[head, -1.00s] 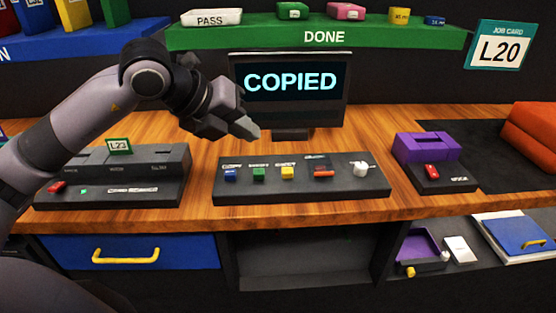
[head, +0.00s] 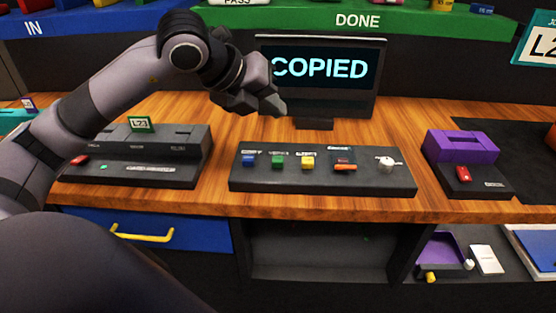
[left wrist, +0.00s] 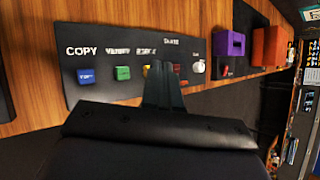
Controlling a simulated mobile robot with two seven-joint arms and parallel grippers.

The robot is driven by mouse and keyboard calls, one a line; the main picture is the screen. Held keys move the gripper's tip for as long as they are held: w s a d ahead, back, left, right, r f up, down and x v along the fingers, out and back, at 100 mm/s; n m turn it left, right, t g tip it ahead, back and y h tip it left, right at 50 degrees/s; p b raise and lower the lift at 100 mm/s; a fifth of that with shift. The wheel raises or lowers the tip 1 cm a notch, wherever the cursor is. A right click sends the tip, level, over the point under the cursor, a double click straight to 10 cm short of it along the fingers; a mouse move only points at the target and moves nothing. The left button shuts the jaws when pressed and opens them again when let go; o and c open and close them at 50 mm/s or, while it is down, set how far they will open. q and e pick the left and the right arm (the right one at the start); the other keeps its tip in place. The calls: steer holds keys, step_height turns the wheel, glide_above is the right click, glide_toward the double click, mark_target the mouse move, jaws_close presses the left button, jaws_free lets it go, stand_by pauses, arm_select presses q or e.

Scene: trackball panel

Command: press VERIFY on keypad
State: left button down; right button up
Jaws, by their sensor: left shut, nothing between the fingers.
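The keypad (head: 325,181) is a dark sloped panel on the wooden bench, below the screen (head: 318,67) reading "COPIED". Its green button (head: 277,160) stands between a blue button (head: 249,160) and a yellow one (head: 308,162). In the left wrist view the green button (left wrist: 122,73) has a label that looks like VERIFY, next to the blue COPY button (left wrist: 87,76). My left gripper (head: 272,103) is shut and empty, held above the panel and apart from it. In the left wrist view its fingers (left wrist: 165,90) partly hide the yellow button. My right gripper is not in view.
An orange switch (head: 344,167) and a white knob (head: 386,165) sit farther right on the panel. A grey device (head: 130,172) with an L23 card stands left, a purple-topped unit (head: 462,147) right. The green DONE shelf (head: 420,22) is above.

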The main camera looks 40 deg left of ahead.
arm_select(q)
steer(key=b, duration=0.4)
glide_above(274, 160)
step_height(274, 160, down, 6)
steer(key=shift+f, duration=0.2)
steer(key=shift+f+b, duration=0.4)
steer(key=shift+b, duration=0.05)
steer(key=shift+f+b, duration=0.3)
steer(key=shift+b, duration=0.05)
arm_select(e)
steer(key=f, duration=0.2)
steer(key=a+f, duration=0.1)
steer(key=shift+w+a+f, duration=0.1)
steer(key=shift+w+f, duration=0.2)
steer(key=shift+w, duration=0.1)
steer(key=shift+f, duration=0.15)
arm_select(q)
steer(key=shift+f, duration=0.1)
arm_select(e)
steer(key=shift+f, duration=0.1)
arm_select(q)
steer(key=shift+f+b, duration=0.3)
steer(key=shift+b, duration=0.3)
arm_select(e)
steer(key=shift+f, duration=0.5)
